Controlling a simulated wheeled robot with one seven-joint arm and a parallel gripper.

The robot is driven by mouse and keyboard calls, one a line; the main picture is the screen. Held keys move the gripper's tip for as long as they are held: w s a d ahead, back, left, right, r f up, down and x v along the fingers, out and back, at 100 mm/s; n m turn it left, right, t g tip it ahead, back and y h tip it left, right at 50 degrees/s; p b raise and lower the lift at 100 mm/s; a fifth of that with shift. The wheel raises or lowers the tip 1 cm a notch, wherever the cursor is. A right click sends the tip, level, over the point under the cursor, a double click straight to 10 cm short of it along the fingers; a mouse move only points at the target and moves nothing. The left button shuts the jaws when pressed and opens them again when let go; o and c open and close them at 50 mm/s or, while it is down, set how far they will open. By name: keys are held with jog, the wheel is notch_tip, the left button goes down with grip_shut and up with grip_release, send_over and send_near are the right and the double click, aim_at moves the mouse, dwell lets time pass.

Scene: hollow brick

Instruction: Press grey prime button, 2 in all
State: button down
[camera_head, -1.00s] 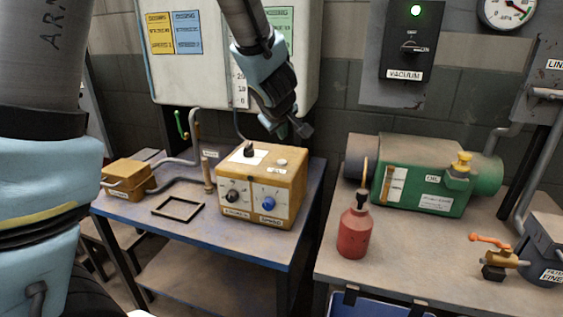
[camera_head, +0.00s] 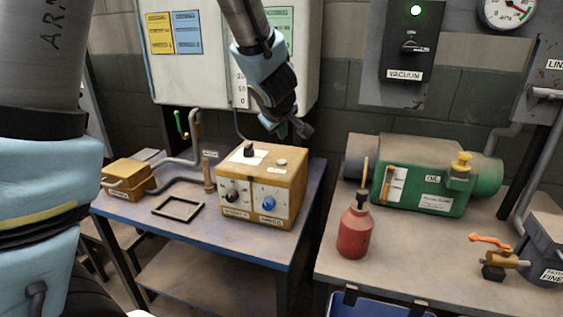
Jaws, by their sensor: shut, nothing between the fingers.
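A yellow-orange control box (camera_head: 262,186) stands on the blue-edged table. A small round grey button (camera_head: 281,162) sits on its top face at the right, with a small white label in front of it. The label is too small to read. A black knob (camera_head: 249,149) stands on a white plate to the left of the button. My gripper (camera_head: 294,131) is shut and empty. It shows above and behind the box's top, apart from the button. Nothing hides the button.
The box front carries a dark knob (camera_head: 233,196) and a blue knob (camera_head: 269,203). A black frame (camera_head: 178,206) lies to its left, near a pipe and brass fitting. A red oil bottle (camera_head: 355,232) and green pump (camera_head: 425,185) stand on the right bench. A white cabinet (camera_head: 200,75) is behind.

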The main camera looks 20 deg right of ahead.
aim_at(282, 163)
dwell(0.5)
notch_tip(282, 163, up, 4)
jog(key=p, duration=0.4)
jog(key=shift+f+p, duration=0.1)
jog(key=shift+p, duration=0.2)
jog(key=shift+f, duration=0.15)
notch_tip(282, 163, down, 9)
jog(key=b, duration=0.9)
jog(key=shift+r, duration=0.2)
dwell(1.3)
jog(key=shift+f, duration=0.4)
